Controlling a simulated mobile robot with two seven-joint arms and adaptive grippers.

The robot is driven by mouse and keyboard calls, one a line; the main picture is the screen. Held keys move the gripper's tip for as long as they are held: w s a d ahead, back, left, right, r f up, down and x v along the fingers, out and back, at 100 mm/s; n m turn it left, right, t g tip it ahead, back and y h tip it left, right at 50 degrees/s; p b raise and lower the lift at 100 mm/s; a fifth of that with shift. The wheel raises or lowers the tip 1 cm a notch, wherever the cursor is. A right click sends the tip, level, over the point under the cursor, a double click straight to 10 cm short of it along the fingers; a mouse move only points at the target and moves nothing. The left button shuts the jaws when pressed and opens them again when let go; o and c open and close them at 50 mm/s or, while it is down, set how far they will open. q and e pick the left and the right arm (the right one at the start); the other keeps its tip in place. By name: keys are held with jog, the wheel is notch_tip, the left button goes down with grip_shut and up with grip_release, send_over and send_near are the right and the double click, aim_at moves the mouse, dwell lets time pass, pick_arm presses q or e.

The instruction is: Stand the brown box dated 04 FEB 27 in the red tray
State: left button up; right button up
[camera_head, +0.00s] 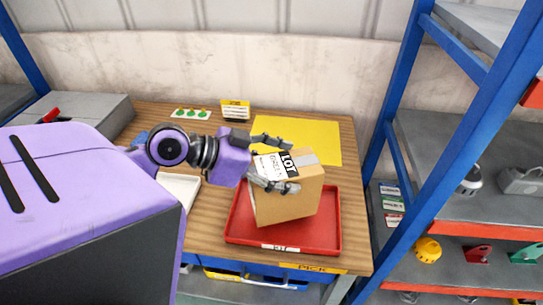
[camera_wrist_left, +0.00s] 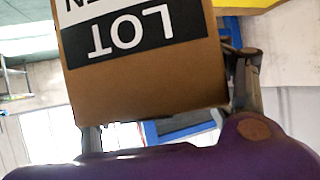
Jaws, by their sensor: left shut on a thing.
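A brown box (camera_head: 289,205) with a white and black LOT label is in or just above the red tray (camera_head: 327,248) on the wooden table. Whether its base touches the tray floor I cannot tell. Its date is not readable. My left gripper (camera_head: 275,165) comes from the left and is shut on the box, with one finger at its far side and one near its front left. In the left wrist view the box (camera_wrist_left: 145,85) fills the middle, its LOT label upside down, between the fingers (camera_wrist_left: 165,125). My right gripper is not in view.
A yellow mat (camera_head: 318,140) lies behind the tray. A small yellow-topped sign (camera_head: 235,110) and a card with green pieces (camera_head: 190,113) stand at the back. A white tray (camera_head: 182,190) is left of the red one. A blue-framed shelf (camera_head: 425,160) rises at right.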

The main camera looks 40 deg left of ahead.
pick_arm(q)
jog(key=shift+w+d+f, duration=0.15)
jog(key=shift+w, duration=0.1)
notch_tip(320, 180, down, 4)
jog(key=shift+w+d+r, duration=0.1)
jog(key=shift+w+r, duration=0.05)
jog(key=shift+r, duration=0.1)
jog(key=o, duration=2.1)
jog(key=shift+f, duration=0.1)
jog(key=v, duration=1.2)
